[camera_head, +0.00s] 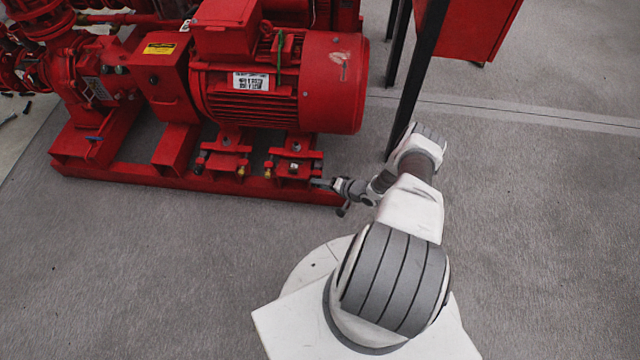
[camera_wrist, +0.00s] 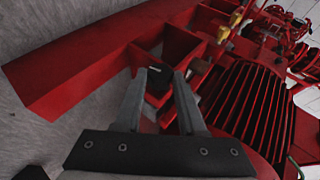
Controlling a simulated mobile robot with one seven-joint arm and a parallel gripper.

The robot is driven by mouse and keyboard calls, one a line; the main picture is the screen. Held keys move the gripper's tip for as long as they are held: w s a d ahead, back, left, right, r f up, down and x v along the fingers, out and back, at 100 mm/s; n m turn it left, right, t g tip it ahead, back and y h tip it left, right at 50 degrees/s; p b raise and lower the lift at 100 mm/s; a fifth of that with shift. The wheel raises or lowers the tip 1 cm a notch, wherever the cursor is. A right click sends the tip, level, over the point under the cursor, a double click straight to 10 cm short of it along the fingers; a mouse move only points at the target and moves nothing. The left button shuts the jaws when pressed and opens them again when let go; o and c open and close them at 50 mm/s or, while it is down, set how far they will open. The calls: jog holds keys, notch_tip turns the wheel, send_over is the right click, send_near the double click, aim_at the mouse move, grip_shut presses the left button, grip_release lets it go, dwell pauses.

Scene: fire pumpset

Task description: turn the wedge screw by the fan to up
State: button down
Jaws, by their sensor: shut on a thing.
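The wedge screw by the fan shows in the wrist view as a small dark block-like head (camera_wrist: 158,75), between my two fingertips by the red base. My gripper (camera_head: 320,183) reaches in from the right to the base's right end, below the fan cowl (camera_head: 335,85) of the red motor. In the wrist view, my gripper (camera_wrist: 160,77) has its fingers close around the dark head and shut on it. The screw's shaft and which way it points are hidden. In the head view, the gripper's tip is too small to make out the screw.
The red base rail (camera_head: 200,185) runs along the pump set's front. Other feet with dark and brass-coloured screws (camera_head: 268,170) stand left of my gripper. A black post (camera_head: 410,90) and a red cabinet (camera_head: 470,25) stand behind my arm. The grey floor (camera_head: 540,230) is clear.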

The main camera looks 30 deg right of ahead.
jog(key=shift+a+f+t+y, duration=0.1)
jog(key=shift+t+y, duration=0.2)
jog(key=shift+t, duration=0.1)
dwell(0.3)
jog(key=shift+c, duration=2.4)
grip_release()
jog(key=shift+s, duration=0.1)
